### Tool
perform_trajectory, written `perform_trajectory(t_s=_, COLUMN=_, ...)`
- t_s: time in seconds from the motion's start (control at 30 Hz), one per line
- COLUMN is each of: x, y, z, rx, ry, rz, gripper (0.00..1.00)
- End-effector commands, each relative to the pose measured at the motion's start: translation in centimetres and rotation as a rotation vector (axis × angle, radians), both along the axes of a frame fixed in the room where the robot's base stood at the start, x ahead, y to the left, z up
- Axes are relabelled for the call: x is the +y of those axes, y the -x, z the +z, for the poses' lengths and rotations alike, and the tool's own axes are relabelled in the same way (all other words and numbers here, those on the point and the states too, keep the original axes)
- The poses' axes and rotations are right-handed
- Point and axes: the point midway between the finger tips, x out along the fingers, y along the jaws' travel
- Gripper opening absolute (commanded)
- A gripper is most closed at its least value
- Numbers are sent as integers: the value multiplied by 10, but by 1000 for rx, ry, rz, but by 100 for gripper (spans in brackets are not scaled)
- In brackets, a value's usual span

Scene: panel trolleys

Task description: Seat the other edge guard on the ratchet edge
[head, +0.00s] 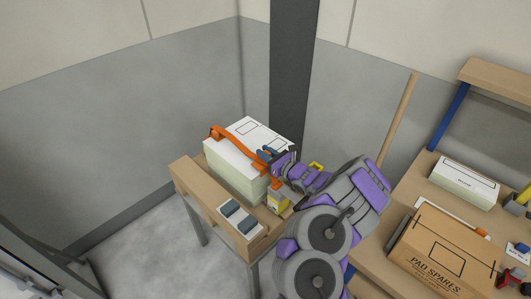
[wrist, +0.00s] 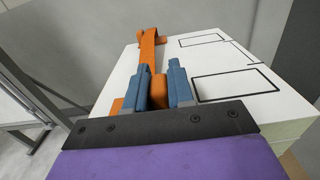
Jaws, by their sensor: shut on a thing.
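A stack of pale panels (head: 236,172) with a white top stands on the small wooden trolley (head: 185,180). An orange strap (head: 238,146) lies across the top; it also shows in the wrist view (wrist: 148,62), bending over the far edge. My gripper (wrist: 160,85) has blue fingers, shut on an orange piece (wrist: 160,92), seemingly the edge guard, beside the strap over the near edge of the stack. In the head view my gripper (head: 268,153) is at the stack's right edge. I cannot tell whether the guard touches the panels. The ratchet is not clearly seen.
A pale tray with dark pads (head: 240,217) lies at the trolley's front. A dark pillar (head: 293,70) rises behind. A bench at right bears a PAD SPARES carton (head: 440,250) and a white box (head: 464,183).

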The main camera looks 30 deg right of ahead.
Motion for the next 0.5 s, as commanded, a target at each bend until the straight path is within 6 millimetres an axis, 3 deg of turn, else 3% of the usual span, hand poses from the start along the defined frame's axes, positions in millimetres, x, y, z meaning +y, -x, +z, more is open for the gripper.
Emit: perform_trajectory(t_s=0.5, x=0, y=0, z=-12, rx=0, ry=0, rz=0, gripper=0)
